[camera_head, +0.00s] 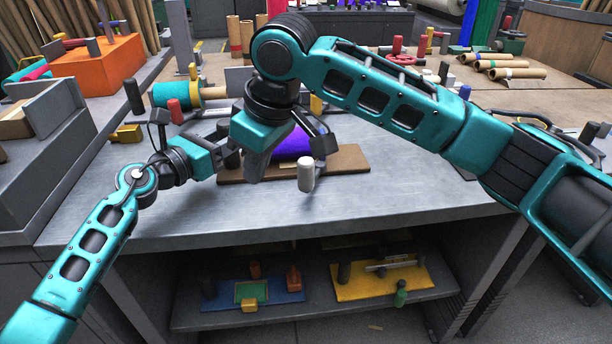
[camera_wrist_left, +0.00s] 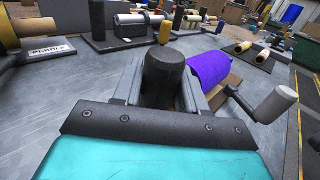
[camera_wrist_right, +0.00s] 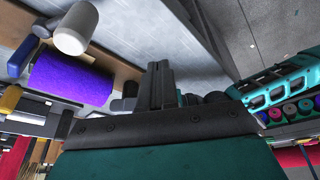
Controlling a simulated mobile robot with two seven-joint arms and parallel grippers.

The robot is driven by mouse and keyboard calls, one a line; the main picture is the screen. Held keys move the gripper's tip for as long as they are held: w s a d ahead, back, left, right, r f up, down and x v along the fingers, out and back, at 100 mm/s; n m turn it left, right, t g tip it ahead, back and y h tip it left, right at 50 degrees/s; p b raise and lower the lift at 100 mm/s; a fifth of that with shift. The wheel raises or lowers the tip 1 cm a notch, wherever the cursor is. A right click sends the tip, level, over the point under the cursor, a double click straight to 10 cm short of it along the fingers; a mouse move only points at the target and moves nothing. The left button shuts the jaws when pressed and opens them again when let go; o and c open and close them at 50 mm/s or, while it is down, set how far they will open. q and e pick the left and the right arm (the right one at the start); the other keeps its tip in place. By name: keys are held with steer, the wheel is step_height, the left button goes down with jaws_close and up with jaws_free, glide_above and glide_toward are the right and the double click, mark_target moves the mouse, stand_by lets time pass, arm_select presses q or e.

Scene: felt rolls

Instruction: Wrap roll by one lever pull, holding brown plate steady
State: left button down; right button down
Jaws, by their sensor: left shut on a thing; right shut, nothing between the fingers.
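The brown plate (camera_head: 345,160) lies on the grey bench with a purple felt roll (camera_head: 292,145) on it. A lever with a pale cylindrical handle (camera_head: 305,176) stands at its front; the handle also shows in the left wrist view (camera_wrist_left: 277,104). My left gripper (camera_head: 226,148) is shut on a black post (camera_wrist_left: 163,78) at the plate's left end. My right gripper (camera_head: 254,172) is shut and empty, pointing down left of the handle and apart from it. In the right wrist view its fingers (camera_wrist_right: 158,80) stand beside the purple roll (camera_wrist_right: 70,78) and pale handle (camera_wrist_right: 76,28). My right arm hides part of the roll.
A teal roll (camera_head: 178,94) on a stand is behind to the left, near a yellow block (camera_head: 126,133). Tan rolls (camera_head: 515,73) lie at the back right. A shelf below holds a blue plate (camera_head: 275,292) and a yellow plate (camera_head: 380,282). The bench front is clear.

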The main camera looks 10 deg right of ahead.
mark_target(306, 177)
arm_select(q)
steer(key=shift+f, duration=0.2)
arm_select(e)
steer(key=w+d+r+m+h, duration=0.2)
steer(key=w+d+r, duration=0.1)
steer(key=d+r, duration=0.15)
steer(key=shift+t, duration=0.4)
steer(key=shift+s+f+x, duration=0.1)
steer(key=shift+s+x, duration=0.15)
steer(key=shift+x, duration=1.05)
steer(key=shift+s+f+x, duration=0.1)
steer(key=shift+s+x, duration=0.2)
steer(key=shift+x, duration=1)
steer(key=shift+s+f+x, duration=0.1)
steer(key=shift+s+x, duration=0.15)
steer(key=shift+x, duration=1)
steer(key=shift+d, duration=0.1)
steer(key=shift+s+d, duration=0.2)
steer(key=shift+d, duration=4.5)
steer(key=shift+a+r, duration=0.1)
steer(key=shift+a, duration=0.05)
steer(key=shift+r, duration=0.1)
